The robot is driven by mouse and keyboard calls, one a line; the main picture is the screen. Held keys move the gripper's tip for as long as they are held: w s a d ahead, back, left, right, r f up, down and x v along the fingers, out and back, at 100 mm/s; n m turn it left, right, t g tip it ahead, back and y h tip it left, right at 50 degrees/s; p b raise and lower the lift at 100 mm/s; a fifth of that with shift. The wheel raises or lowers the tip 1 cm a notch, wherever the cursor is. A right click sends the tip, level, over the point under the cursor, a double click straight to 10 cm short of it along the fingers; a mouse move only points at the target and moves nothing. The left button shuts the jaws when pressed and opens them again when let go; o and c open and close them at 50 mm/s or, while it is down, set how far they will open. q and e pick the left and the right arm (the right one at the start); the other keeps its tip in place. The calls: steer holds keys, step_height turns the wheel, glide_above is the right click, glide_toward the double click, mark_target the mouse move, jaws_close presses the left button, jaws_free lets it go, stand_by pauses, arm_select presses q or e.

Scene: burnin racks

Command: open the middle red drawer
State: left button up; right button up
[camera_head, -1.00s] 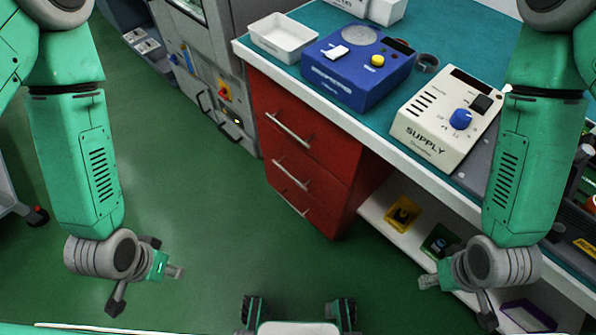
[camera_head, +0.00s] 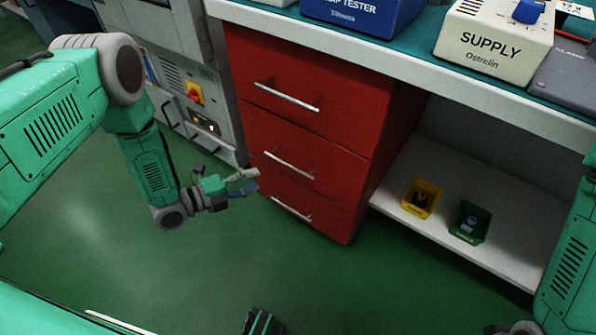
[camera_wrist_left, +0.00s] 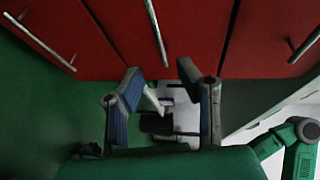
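The red drawer cabinet has three stacked drawers with silver bar handles. The middle red drawer (camera_head: 335,166) is shut flush, and its handle (camera_head: 289,165) is clear to see. My left gripper (camera_head: 250,181) is just left of the cabinet front, near the height of the middle and bottom handles. In the left wrist view its two fingers (camera_wrist_left: 160,70) are apart and empty, pointing at the red fronts. The central handle (camera_wrist_left: 156,32), which appears to be the middle drawer's, lies ahead between the fingertips, with no clear contact. My right gripper is out of view.
The top drawer (camera_head: 300,75) and bottom drawer (camera_head: 318,215) are shut. A counter edge (camera_head: 400,65) overhangs the cabinet. A grey machine (camera_head: 160,40) stands left. A low shelf (camera_head: 400,180) right of it holds yellow (camera_head: 421,198) and green (camera_head: 469,222) bins. Green floor in front is clear.

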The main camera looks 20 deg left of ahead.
mark_target(290, 166)
arm_select(q)
steer(key=b+x, duration=0.2)
steer(key=x, duration=0.3)
steer(key=b+x, duration=0.2)
steer(key=x, duration=0.4)
steer(key=shift+w+a+f, duration=0.1)
steer(key=shift+w+f, duration=0.15)
steer(key=shift+w, duration=0.1)
steer(key=shift+w+d, duration=0.3)
steer(key=shift+d, duration=0.05)
steer(key=shift+a, duration=0.3)
steer(key=shift+c, duration=0.5)
jaws_close()
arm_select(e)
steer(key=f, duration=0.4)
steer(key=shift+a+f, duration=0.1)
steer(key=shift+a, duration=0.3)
